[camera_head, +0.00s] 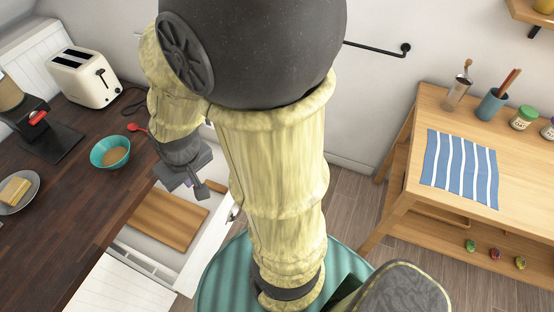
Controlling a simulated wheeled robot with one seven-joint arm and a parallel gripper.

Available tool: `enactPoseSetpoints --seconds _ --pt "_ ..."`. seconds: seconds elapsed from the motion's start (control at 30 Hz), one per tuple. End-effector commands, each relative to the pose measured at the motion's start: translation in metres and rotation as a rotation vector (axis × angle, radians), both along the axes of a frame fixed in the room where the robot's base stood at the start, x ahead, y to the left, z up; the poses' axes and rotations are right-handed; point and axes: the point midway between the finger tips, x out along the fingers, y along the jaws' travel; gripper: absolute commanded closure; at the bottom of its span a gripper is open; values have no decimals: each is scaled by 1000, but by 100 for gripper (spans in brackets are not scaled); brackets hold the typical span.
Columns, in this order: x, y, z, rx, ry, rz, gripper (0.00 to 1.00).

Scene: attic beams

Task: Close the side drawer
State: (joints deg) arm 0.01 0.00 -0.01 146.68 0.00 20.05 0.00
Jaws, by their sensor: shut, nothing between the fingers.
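The side drawer (207,245) is white and stands pulled out from under the dark wooden counter. A flat wooden board (165,219) lies inside it. A small metal handle (235,213) shows at the drawer's outer side, partly hidden behind my arm. My gripper (200,190) is shut and empty. It appears above the drawer's far part, near the counter edge; its exact height is unclear. My arm hides the far right part of the drawer.
The dark counter (50,240) holds a toaster (85,76), a teal bowl (110,152), a red spoon (137,128), a plate (30,203) and a dark appliance (50,130). A wooden table (400,205) with a striped cloth (460,168) stands at right. Wooden floor (345,205) lies between.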

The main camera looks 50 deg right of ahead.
Motion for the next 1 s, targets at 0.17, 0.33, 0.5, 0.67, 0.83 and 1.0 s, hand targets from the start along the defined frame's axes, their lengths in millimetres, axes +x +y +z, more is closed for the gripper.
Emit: enactPoseSetpoints --seconds 0.17,0.33,0.5,0.67,0.83,1.0 --pt "0 0 0 0 0 0 100" --pt "0 0 0 0 0 0 100" --pt "3 -5 -4 14 15 -47 100" --pt "11 -28 -21 78 77 -243 100" --pt "22 -67 -51 206 171 -587 100" --pt "30 -111 -85 364 248 -950 100"
